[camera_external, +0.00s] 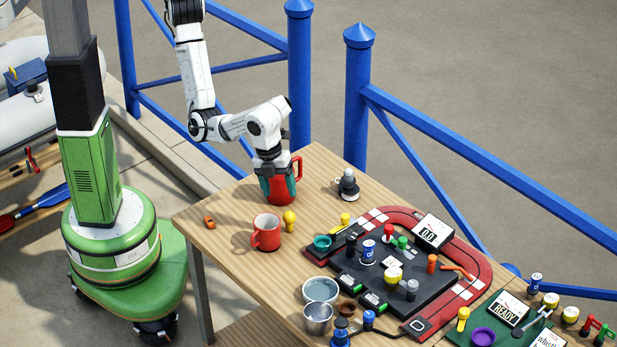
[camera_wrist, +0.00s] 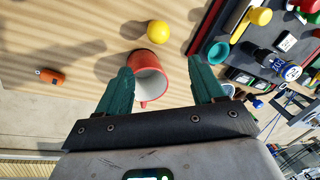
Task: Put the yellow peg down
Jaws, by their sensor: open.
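My gripper (camera_external: 277,184) has two teal fingers and is open, with nothing held. In the wrist view my gripper (camera_wrist: 160,88) has its fingers spread wide. A yellow peg (camera_external: 289,221) with a round head stands upright on bare wood, right of the front red mug (camera_external: 266,234). In the wrist view the round head of the yellow peg (camera_wrist: 158,31) shows beyond the fingertips, apart from them. The red mug (camera_wrist: 146,80) appears between the fingers in that view. Another yellow peg (camera_external: 345,219) is at the edge of the dark board; it also shows in the wrist view (camera_wrist: 260,16).
A second red mug (camera_external: 298,166) stands behind my gripper, partly hidden by it. An orange piece (camera_external: 209,222) lies near the table's left corner. A dark board (camera_external: 425,290) with several pegs and cans fills the right side. Metal cups (camera_external: 318,319) stand near the front edge.

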